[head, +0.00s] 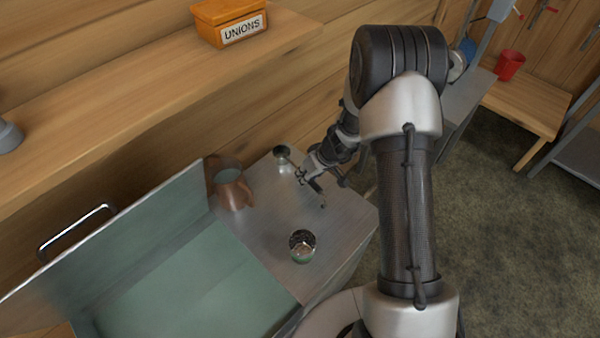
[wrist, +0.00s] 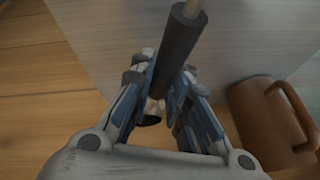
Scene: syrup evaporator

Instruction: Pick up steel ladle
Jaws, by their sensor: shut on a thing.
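The steel ladle shows in the wrist view as a dark handle (wrist: 178,48) with a thin pale rod beyond its upper end. My gripper (wrist: 168,95) has this handle between its fingers and is shut on it. In the head view my gripper (head: 306,177) is low over the far part of the grey metal top, and the ladle is small and partly hidden by the fingers. Whether the ladle touches the top cannot be told.
A copper pitcher (head: 232,186) stands left of my gripper and shows in the wrist view (wrist: 270,125). A small shiny round thing (head: 282,155) lies just behind the gripper. A shiny cup (head: 302,246) stands nearer. The open pan (head: 195,285) is at left; the wooden wall is behind.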

